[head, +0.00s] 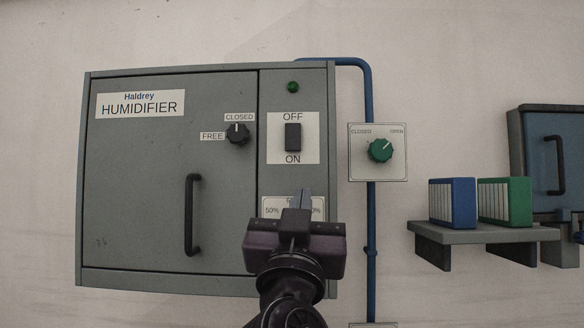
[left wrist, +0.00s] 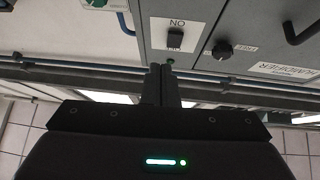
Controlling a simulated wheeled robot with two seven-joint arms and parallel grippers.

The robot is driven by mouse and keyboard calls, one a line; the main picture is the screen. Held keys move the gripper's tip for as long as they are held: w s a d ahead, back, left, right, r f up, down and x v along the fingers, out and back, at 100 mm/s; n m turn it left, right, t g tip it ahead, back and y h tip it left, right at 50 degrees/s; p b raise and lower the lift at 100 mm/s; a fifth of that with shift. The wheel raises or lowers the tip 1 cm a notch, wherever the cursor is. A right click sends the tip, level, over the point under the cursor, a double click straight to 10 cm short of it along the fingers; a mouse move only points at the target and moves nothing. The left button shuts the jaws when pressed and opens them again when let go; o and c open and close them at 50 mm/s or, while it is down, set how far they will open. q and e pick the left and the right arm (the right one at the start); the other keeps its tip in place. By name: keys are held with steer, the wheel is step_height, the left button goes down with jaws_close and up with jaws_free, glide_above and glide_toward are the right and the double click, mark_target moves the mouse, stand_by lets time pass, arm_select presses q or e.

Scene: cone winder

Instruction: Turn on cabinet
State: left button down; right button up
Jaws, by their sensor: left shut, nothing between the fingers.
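The cabinet is a grey humidifier box (head: 140,160) on the wall, with its door closed flat. Its black power switch (head: 293,137) sits on the right panel between OFF above and ON below. A dark green lamp (head: 293,87) is above it. My left gripper (head: 303,199) is shut and empty, in front of the lower right panel and below the switch in the picture; it partly hides a dial label with percent marks. The left wrist view is upside down and shows the switch (left wrist: 175,38) beyond the shut fingertips (left wrist: 161,70). My right gripper is out of view.
A black FREE/CLOSED knob (head: 238,133) and a door handle (head: 192,215) are on the cabinet door. A green valve knob (head: 380,150) and a blue pipe (head: 371,220) are to the right. A shelf (head: 470,237) holds a blue and a green box.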

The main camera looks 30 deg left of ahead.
mark_target(293, 141)
arm_select(q)
steer(key=s+r+n+y, duration=0.1)
steer(key=s+r+y, duration=0.1)
steer(key=shift+a+r+n+g+y, duration=0.2)
steer(key=shift+a+n+g+y, duration=0.1)
steer(key=shift+a+n+g, duration=0.1)
steer(key=shift+r, duration=0.1)
steer(key=p+x, duration=0.2)
steer(key=x, duration=0.2)
steer(key=p+x, duration=0.3)
steer(key=x, duration=0.1)
steer(key=w+f+p+x, duration=0.1)
steer(key=p+x, duration=0.1)
steer(key=x, duration=0.2)
steer(key=shift+s+a+f+p, duration=0.1)
steer(key=shift+a+f+p, duration=0.1)
steer(key=shift+p, duration=0.2)
steer(key=shift+w+a+f+p, duration=0.2)
steer(key=shift+w+a+p, duration=0.15)
steer(key=shift+w, duration=0.25)
